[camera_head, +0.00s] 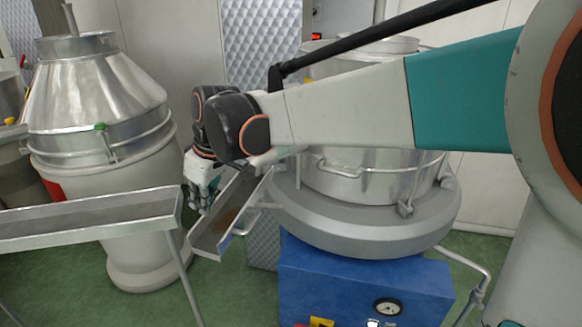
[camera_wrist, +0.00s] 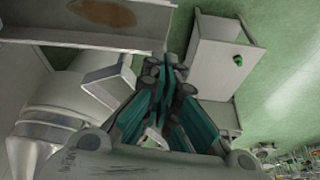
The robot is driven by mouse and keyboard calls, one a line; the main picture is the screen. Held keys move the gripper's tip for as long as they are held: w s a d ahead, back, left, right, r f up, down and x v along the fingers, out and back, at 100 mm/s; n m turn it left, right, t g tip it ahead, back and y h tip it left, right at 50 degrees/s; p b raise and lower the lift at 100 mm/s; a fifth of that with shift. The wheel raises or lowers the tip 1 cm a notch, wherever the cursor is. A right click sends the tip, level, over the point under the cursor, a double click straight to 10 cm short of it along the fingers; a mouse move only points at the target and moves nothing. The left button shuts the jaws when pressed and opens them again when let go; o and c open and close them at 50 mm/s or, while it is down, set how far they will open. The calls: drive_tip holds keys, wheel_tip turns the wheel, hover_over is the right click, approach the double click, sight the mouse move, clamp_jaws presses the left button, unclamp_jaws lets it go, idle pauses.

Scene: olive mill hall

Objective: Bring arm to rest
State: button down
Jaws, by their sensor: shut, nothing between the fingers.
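My arm reaches across the head view from the right edge to the left of the middle. My gripper (camera_head: 200,197) hangs at its end, just left of a sloping metal chute (camera_head: 236,214). In the wrist view my gripper (camera_wrist: 168,66) has its teal fingers together with nothing between them. The chute shows a brown stain; a channel with such a stain (camera_wrist: 60,20) lies at the upper left of the wrist view. Whether my gripper touches the chute I cannot tell.
A round steel machine (camera_head: 350,222) stands on a blue base (camera_head: 360,283) behind and below my arm. A metal trough (camera_head: 90,221) on legs is at left, before a conical steel vessel (camera_head: 95,90). Green floor (camera_head: 80,270) shows between them.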

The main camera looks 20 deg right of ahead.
drive_tip(key=shift+s+d, duration=0.1)
drive_tip(key=shift+s, duration=0.1)
drive_tip(key=s+d+f+m+t+h+b, duration=0.1)
drive_tip(key=s+d+f+m+b, duration=0.2)
drive_tip(key=s+d+f+b, duration=0.2)
drive_tip(key=s+d+f+m+t+b, duration=0.2)
drive_tip(key=s+d+f+b, duration=0.3)
drive_tip(key=s+f+b, duration=0.4)
drive_tip(key=s+d+f+m+t+h+b, duration=0.1)
drive_tip(key=s+d+f+m+b, duration=0.2)
drive_tip(key=f, duration=0.9)
drive_tip(key=s+d+b, duration=0.2)
drive_tip(key=s+b, duration=0.2)
drive_tip(key=b, duration=0.1)
drive_tip(key=shift+d+m+h+b, duration=0.3)
drive_tip(key=shift+d+m+b, duration=0.05)
drive_tip(key=shift+d+m, duration=0.05)
drive_tip(key=shift+a, duration=0.1)
